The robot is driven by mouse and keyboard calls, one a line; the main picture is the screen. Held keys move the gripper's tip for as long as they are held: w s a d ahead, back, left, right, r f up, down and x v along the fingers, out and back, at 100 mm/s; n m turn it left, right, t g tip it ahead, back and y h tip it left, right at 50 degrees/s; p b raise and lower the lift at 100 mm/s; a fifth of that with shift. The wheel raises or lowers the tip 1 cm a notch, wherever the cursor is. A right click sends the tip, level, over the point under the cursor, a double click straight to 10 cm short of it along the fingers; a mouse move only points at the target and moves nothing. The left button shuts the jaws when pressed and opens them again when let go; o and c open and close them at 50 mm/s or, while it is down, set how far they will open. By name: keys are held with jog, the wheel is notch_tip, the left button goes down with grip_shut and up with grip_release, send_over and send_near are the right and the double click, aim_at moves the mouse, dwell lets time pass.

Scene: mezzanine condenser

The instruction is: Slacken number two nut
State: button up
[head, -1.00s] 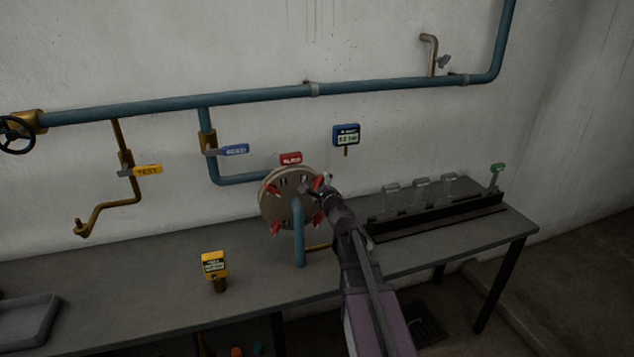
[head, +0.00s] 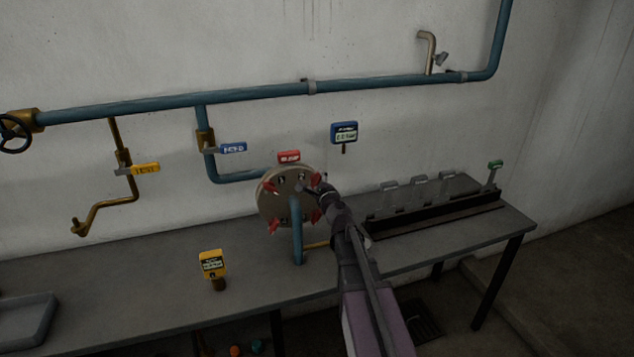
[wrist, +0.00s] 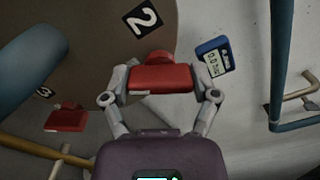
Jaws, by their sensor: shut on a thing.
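A round tan flange plate (head: 285,205) stands above the bench with red wing nuts around its rim. In the wrist view a black label with a white 2 (wrist: 142,18) sits on the plate beside a red nut (wrist: 160,79). My gripper (wrist: 162,84) has a finger on each side of this nut and is shut on it. In the head view my gripper (head: 321,189) reaches the plate's upper right edge and partly hides that nut. Another red nut (wrist: 66,119) shows at the left of the wrist view, near a partly hidden label (wrist: 44,91).
A blue pipe (head: 297,240) rises in front of the plate. A blue gauge (head: 344,133) is on the wall, and a yellow meter (head: 212,265) stands on the grey bench (head: 150,270). A black rack (head: 430,217) lies to the right. Valves with blue and yellow handles are at the left.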

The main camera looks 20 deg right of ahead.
jog(key=shift+n, duration=0.3)
jog(key=n, duration=0.3)
jog(key=shift+n, duration=0.4)
jog(key=n, duration=0.3)
jog(key=shift+n, duration=0.3)
jog(key=n, duration=0.3)
jog(key=shift+n, duration=2.1)
jog(key=o, duration=1)
